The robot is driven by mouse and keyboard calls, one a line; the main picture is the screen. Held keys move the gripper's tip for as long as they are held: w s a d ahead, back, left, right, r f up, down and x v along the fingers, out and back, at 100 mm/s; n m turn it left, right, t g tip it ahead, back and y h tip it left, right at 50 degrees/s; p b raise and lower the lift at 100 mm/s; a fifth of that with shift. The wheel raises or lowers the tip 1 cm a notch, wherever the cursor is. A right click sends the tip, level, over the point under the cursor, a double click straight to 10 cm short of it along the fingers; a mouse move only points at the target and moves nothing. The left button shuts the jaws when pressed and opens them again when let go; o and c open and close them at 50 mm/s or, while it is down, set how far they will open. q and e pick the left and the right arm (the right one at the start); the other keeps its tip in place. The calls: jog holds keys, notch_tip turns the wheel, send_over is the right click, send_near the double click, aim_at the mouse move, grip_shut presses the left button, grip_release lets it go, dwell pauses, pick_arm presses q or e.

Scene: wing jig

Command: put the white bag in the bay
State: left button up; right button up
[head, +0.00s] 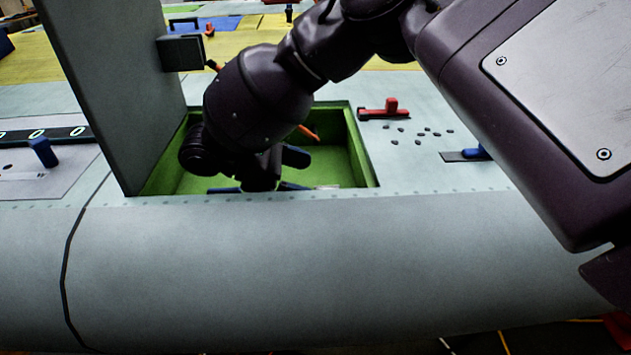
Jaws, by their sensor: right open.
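The bay (358,160) is a green-walled rectangular opening in the pale grey wing surface. My right arm reaches in from the upper right, and my right gripper (258,186) is down inside the bay, its fingers open and partly hidden by the arm and the front rim. A small pale patch (327,187) shows low in the bay just right of the gripper, partly hidden by the front rim. It may be part of the white bag, but I cannot tell. No other white bag shows. My left gripper is not in view.
A tall grey panel (115,90) stands upright at the bay's left edge. Right of the bay lie a red clamp-like piece (385,110), several small dark bits (420,132) and a blue-handled piece (472,154). A blue-handled part (43,152) sits at the left.

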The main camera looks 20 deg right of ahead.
jog(key=shift+v, duration=2.1)
